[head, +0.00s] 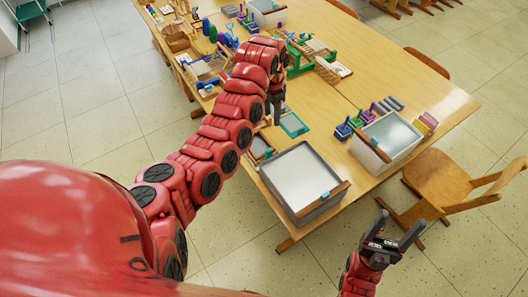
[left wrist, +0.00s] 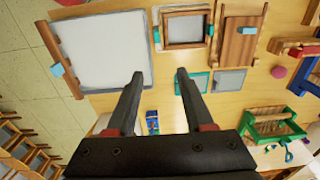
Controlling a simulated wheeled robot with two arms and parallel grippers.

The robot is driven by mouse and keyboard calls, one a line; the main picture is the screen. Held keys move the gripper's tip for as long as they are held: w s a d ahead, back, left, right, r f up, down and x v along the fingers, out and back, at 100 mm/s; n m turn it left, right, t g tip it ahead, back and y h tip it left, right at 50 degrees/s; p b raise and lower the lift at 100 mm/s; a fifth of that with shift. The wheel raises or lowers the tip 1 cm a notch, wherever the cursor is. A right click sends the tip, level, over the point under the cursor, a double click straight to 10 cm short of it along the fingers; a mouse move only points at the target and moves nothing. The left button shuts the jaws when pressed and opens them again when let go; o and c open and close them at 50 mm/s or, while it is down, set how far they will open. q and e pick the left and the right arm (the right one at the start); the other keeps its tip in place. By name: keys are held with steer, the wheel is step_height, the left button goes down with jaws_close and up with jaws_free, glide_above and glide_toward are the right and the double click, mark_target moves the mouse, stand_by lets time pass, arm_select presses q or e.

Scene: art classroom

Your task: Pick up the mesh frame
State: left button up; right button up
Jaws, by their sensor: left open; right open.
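A small teal-rimmed frame with a grey mesh-like panel (head: 293,125) lies flat on the table beside the large white-filled tray. It also shows in the left wrist view (left wrist: 202,85), partly covered by a finger. A wooden-rimmed frame with a grey panel (left wrist: 186,28) lies near it; I cannot tell for sure which is the mesh frame. My left gripper (head: 277,113) is over the table next to the teal frame. Its two fingers are apart and empty in the left wrist view (left wrist: 160,74). My right gripper (head: 396,232) is open and empty, off the table's front edge.
The large tray (head: 326,212) stands at the near table corner. A second tray (head: 368,160) with small colored tools beside it is to the right. Toys and tools crowd the far table. A wooden chair (head: 440,178) stands at right.

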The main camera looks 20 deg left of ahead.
arm_select(q)
steer(key=s, duration=0.1)
steer(key=b, duration=0.1)
glide_above(269, 150)
step_height(269, 150, down, 5)
step_height(269, 150, down, 6)
steer(key=shift+w+a+r+p, duration=0.1)
steer(key=shift+a+r+p, duration=0.1)
steer(key=shift+p, duration=0.95)
steer(key=shift+d+f, duration=0.15)
steer(key=shift+f, duration=0.5)
steer(key=shift+f+p, duration=0.35)
steer(key=shift+p, duration=0.2)
step_height(269, 150, down, 2)
steer(key=shift+f, duration=0.1)
steer(key=shift+d+f+b, duration=0.1)
steer(key=shift+f+b, duration=0.2)
steer(key=shift+f, duration=0.8)
